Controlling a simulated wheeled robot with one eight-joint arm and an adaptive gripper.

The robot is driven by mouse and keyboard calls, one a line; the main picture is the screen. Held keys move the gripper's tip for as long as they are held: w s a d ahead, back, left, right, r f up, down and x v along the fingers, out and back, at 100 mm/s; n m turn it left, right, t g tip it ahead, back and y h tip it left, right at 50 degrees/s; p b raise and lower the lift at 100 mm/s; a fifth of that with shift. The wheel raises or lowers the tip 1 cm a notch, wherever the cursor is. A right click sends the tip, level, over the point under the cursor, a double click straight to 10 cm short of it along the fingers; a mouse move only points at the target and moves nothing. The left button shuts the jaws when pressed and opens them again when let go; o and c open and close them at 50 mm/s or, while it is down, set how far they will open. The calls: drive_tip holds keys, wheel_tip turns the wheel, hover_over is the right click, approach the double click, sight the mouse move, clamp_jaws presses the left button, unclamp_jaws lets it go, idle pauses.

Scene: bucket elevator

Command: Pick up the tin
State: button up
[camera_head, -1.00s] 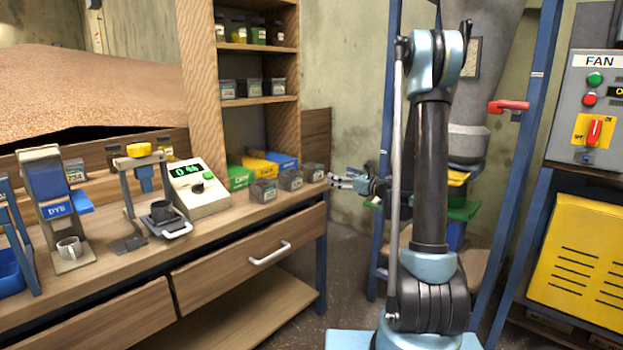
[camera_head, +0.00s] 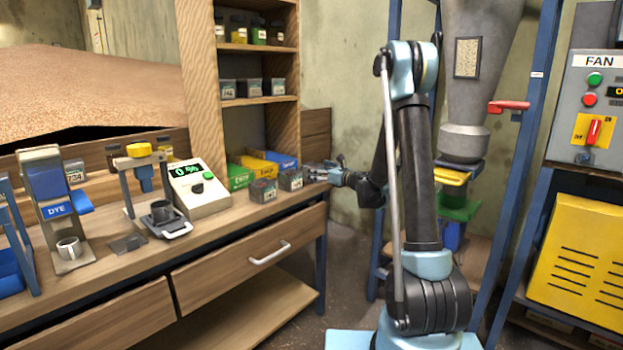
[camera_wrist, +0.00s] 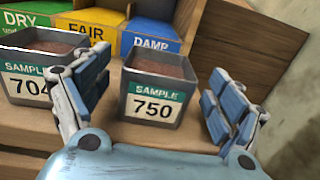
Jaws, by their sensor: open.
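A square grey tin with a green "SAMPLE 750" label (camera_wrist: 155,92) stands upright on the wooden bench, filled with brown grain. My gripper (camera_wrist: 160,100) is open, with one blue-padded finger on each side of this tin in the wrist view. The left finger also lies between it and the "SAMPLE 704" tin (camera_wrist: 30,85). Gaps show between both fingers and tin 750. In the head view my gripper (camera_head: 322,172) is at the right end of the bench, beside the row of tins, and largely hides the rightmost one. The task does not name which tin.
Green DRY (camera_wrist: 25,32), yellow FAIR (camera_wrist: 88,28) and blue DAMP (camera_wrist: 152,38) bins stand behind the tins.

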drive_tip(key=x, duration=0.3)
drive_tip(key=shift+w+a, duration=0.25)
drive_tip(key=c, duration=1.3)
drive_tip(key=shift+r, duration=0.1)
